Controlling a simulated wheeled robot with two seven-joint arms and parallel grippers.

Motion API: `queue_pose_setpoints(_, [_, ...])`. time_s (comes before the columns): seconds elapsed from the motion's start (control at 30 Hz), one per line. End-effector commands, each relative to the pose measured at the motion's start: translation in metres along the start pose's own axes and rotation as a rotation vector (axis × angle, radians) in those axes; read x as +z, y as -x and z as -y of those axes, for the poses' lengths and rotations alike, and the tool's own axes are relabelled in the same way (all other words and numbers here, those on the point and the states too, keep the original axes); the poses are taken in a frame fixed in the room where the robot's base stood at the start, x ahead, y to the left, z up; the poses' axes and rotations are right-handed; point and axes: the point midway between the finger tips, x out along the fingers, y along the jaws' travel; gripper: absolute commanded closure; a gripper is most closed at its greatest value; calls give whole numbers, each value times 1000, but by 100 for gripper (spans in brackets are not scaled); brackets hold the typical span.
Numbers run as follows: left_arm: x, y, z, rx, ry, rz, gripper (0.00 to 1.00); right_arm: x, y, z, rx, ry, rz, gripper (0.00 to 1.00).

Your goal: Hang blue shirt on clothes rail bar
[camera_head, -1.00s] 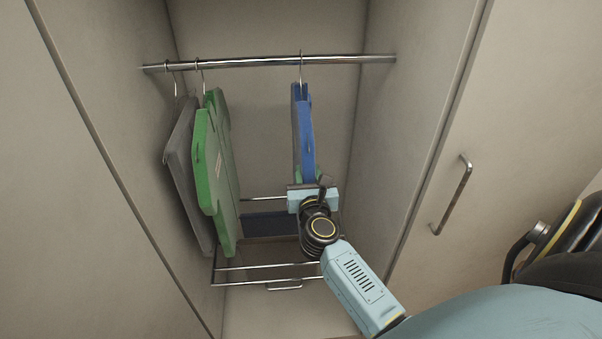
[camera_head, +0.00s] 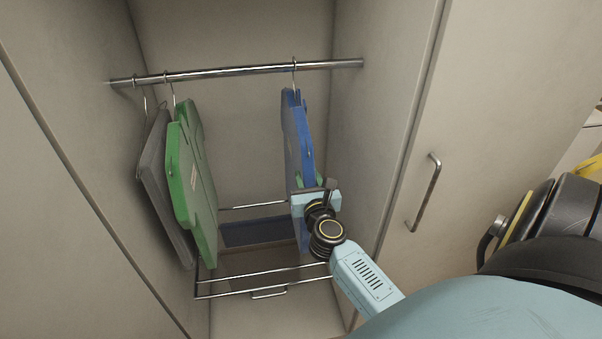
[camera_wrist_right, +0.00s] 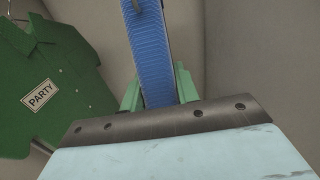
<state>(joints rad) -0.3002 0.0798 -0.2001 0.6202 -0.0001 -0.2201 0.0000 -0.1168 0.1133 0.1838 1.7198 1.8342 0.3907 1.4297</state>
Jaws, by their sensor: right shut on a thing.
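The blue shirt (camera_head: 299,132) hangs edge-on below the clothes rail bar (camera_head: 230,72), with its hanger hook (camera_head: 294,78) at the bar toward the right. My right gripper (camera_head: 310,184) is shut on the blue shirt's lower part, coming from the front right. In the right wrist view the blue shirt (camera_wrist_right: 150,50) stands between the two green fingers (camera_wrist_right: 157,90). Whether the hook bears the shirt's weight I cannot tell. My left gripper is not in view.
A green shirt (camera_head: 190,185) with a "PARTY" label and a grey garment (camera_head: 160,185) hang at the left of the bar. A wire rack (camera_head: 265,275) is below. Cabinet side walls (camera_head: 385,110) flank the space. The bar's middle is free.

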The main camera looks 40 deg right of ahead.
Motion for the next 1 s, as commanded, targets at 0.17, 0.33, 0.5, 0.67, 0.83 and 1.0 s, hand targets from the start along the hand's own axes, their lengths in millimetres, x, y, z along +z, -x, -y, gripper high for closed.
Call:
queue_pose_setpoints(0.17, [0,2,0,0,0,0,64,2,0,11,2,2,3,99])
queue_pose_setpoints(0.33, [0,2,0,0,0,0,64,1,0,21,0,1,2,99])
queue_pose_setpoints(0.5, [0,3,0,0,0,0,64,1,0,31,1,2,3,99])
queue_pose_setpoints(0.67, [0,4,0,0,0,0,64,1,0,41,0,3,2,99])
queue_pose_setpoints(0.83, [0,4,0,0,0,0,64,1,0,51,1,1,3,99])
queue_pose_setpoints(1.0, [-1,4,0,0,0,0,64,1,0,61,1,1,2,99])
